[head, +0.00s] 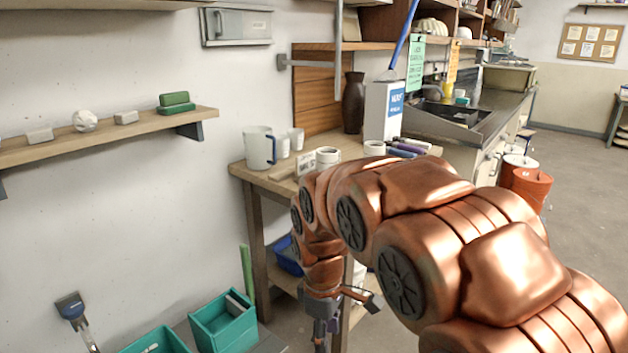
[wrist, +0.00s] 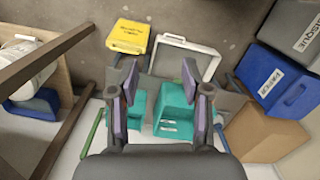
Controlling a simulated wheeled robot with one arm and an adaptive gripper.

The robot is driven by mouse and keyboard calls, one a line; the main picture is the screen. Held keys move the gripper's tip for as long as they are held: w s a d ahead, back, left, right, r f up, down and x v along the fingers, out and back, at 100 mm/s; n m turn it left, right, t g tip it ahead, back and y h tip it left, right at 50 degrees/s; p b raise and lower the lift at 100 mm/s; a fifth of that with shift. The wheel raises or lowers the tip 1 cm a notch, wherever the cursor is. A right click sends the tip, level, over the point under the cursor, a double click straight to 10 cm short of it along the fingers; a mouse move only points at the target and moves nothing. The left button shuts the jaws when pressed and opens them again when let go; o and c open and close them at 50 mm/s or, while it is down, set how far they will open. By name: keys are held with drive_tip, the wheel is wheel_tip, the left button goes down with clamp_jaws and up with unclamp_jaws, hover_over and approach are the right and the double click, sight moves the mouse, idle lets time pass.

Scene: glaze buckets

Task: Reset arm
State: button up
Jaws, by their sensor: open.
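My copper-coloured arm reaches across the right half of the head view and bends down in front of the wooden table (head: 236,169). My gripper (head: 322,335) points down at the bottom of the head view, partly cut off by the frame edge. In the wrist view my gripper (wrist: 165,98) is open, its two purple-padded fingers apart with nothing between them. Below it are two teal bins (wrist: 178,112), one behind each finger, with small things in the right one.
A yellow labelled bin (wrist: 128,36), a white-framed container (wrist: 187,52), a blue labelled bin (wrist: 272,80) and a cardboard box (wrist: 262,133) surround the teal bins. A wall shelf (head: 100,138) is at left. A white mug (head: 258,147) stands on the table. Red bucket (head: 530,187) is at right.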

drive_tip(key=s+d+r+m+p, duration=0.6)
drive_tip(key=s+d+r+p, duration=0.1)
drive_tip(key=s, duration=0.5)
drive_tip(key=s+d+r+m+g+p, duration=0.1)
drive_tip(key=s+d+r+m+p, duration=0.5)
drive_tip(key=s, duration=0.7)
wheel_tip(320, 180, up, 4)
drive_tip(key=d+m, duration=0.1)
drive_tip(key=d, duration=0.1)
drive_tip(key=shift+s+d+f+y+p, duration=0.15)
drive_tip(key=shift+s+d+y+p, duration=0.1)
drive_tip(key=shift+d+y+p, duration=0.15)
drive_tip(key=shift+c, duration=0.3)
drive_tip(key=shift+c, duration=0.3)
drive_tip(key=shift+a, duration=0.2)
